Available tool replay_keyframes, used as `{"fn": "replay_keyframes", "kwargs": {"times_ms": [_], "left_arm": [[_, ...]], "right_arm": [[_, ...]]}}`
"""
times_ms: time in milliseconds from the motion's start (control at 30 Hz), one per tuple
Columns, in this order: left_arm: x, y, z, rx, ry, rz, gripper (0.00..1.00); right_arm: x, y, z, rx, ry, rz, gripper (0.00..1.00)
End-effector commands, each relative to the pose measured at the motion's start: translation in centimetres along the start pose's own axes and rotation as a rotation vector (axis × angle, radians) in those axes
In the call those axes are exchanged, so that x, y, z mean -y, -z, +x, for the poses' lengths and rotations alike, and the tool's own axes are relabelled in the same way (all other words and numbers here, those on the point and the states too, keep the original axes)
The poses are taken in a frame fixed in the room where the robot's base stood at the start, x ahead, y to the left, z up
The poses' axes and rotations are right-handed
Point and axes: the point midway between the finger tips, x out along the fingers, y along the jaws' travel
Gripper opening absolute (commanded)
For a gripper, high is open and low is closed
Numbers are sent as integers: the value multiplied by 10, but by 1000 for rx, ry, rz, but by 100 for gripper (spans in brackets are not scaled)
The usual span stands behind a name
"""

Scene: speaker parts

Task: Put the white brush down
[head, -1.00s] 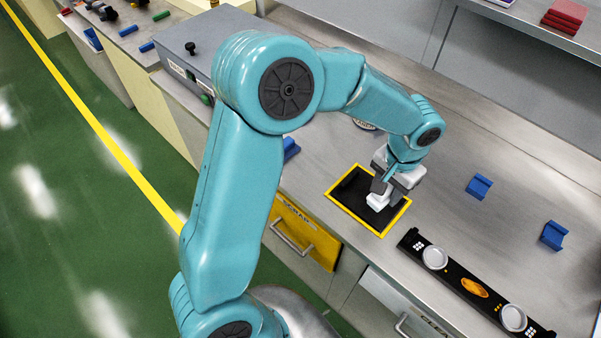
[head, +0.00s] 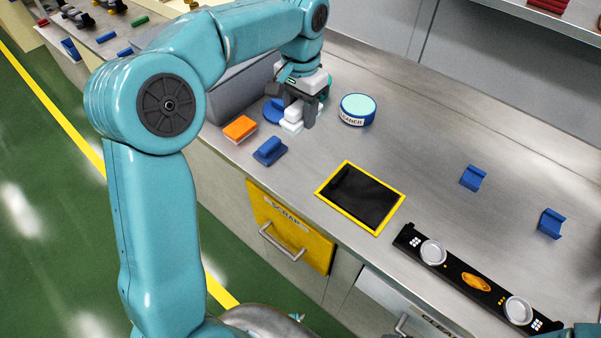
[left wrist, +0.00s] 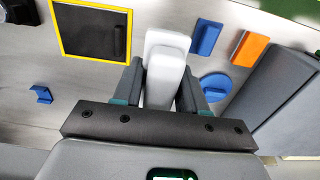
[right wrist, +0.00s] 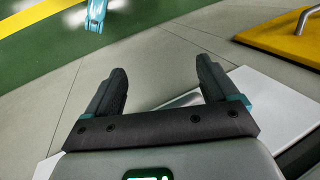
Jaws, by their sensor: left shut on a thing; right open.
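The white brush (head: 292,118) is held in my left gripper (head: 301,108) above the left part of the steel worktop. It also shows in the left wrist view (left wrist: 163,75), gripped between both fingers. Below and beside it are a round blue piece (head: 273,111), an orange-topped brush (head: 240,128) and a blue brush (head: 269,151). I cannot tell whether the white brush touches the worktop. My right gripper (right wrist: 160,85) is open and empty in the right wrist view.
A round cleaner tin (head: 357,110) stands right of my left gripper. A black speaker bar (head: 474,281) and two blue holders (head: 473,178) (head: 551,223) are at the right. The worktop between the tin and the holders is clear.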

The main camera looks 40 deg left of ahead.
Motion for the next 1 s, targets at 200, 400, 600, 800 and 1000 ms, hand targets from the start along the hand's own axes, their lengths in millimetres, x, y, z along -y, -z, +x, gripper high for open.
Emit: {"fn": "replay_keyframes", "kwargs": {"times_ms": [200, 400, 600, 800, 1000], "left_arm": [[-2, 0, 68, 7, 0, 4, 3], [-3, 0, 119, 6, 0, 2, 3], [-3, 1, 141, 2, 0, 1, 3], [-2, -1, 172, 5, 0, -1, 3], [-2, 0, 183, 1, 0, -1, 3]], "right_arm": [[-2, 0, 6, 0, 0, 0, 87], [-3, 0, 7, 0, 0, 0, 87], [-3, 0, 7, 0, 0, 0, 87], [-3, 0, 7, 0, 0, 0, 87], [-3, 0, 7, 0, 0, 0, 87]]}}
